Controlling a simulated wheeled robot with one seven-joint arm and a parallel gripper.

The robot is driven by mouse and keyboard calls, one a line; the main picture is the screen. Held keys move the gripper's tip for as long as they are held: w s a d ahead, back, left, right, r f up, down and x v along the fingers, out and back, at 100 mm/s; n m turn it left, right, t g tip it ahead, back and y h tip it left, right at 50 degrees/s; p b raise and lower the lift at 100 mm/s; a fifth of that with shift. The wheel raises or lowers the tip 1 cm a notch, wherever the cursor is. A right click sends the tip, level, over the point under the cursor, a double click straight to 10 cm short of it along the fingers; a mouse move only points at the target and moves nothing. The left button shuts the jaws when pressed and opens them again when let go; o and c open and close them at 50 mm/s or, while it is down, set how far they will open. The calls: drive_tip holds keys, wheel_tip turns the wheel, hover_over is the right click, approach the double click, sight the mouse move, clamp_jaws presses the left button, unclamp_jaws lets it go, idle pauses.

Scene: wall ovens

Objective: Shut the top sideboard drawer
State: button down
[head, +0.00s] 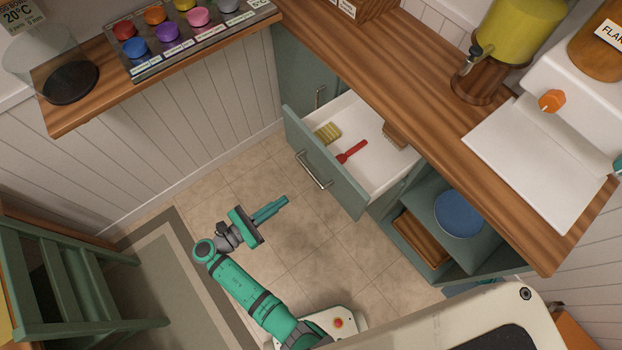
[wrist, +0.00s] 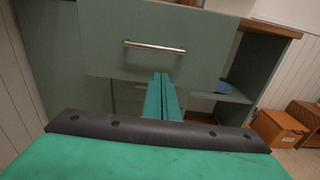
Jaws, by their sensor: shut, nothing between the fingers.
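The top sideboard drawer (head: 327,164) is pulled out from under the wooden counter, with a green front and a metal bar handle (head: 314,170). Inside it lie a yellow striped item (head: 328,132), a red utensil (head: 352,151) and a wooden block (head: 396,136). My gripper (head: 284,200) is shut and empty, in front of the drawer front and apart from it in the head view. In the wrist view, the closed fingers (wrist: 163,76) point toward the drawer front (wrist: 105,55), just below and right of the handle (wrist: 155,46).
The wooden counter (head: 425,80) runs above the drawer. An open shelf with a blue bowl (head: 459,212) is right of it. Tiled floor (head: 240,180) is clear between the drawer and the left wall.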

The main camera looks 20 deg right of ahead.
approach(322, 172)
drive_tip(key=x, duration=0.6)
drive_tip(key=shift+s+d, duration=0.1)
drive_tip(key=shift+d, duration=0.2)
